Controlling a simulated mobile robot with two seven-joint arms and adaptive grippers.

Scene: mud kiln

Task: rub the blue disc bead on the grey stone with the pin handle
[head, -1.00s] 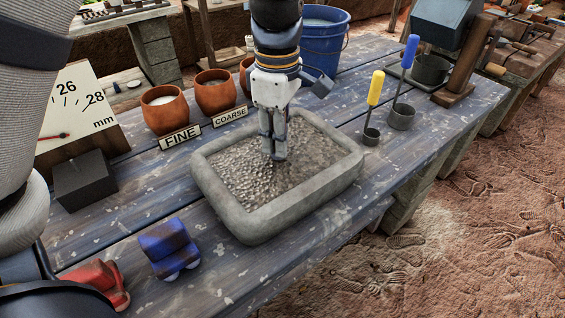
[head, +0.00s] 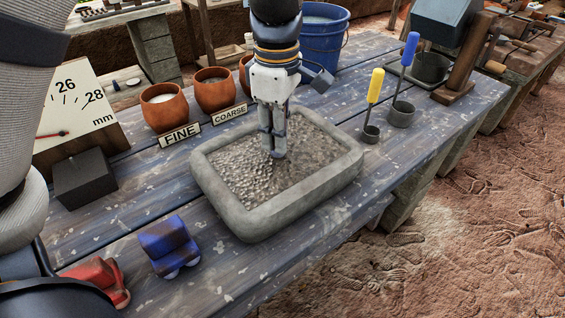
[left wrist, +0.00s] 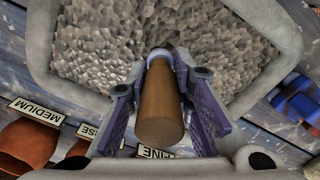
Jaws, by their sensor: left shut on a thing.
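The grey stone (head: 250,223) is a shallow trough with a raised rim and a rough, pebbly inner face, which also shows in the left wrist view (left wrist: 105,30). My left gripper (head: 273,153) points down over the trough, its fingertips close to the rough face. In the left wrist view, its fingers are shut on the wooden pin handle (left wrist: 159,110), which has a pale collar at its far end. The blue disc bead is not visible; the handle and fingers cover the pin's tip. I cannot tell whether the bead touches the stone. My right gripper is not in view.
Clay pots (head: 165,108) with FINE (head: 180,136) and COARSE (head: 229,115) signs stand behind the trough. A blue bucket (head: 322,45) is at the back. Yellow (head: 376,85) and blue (head: 410,48) handles stand at right.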

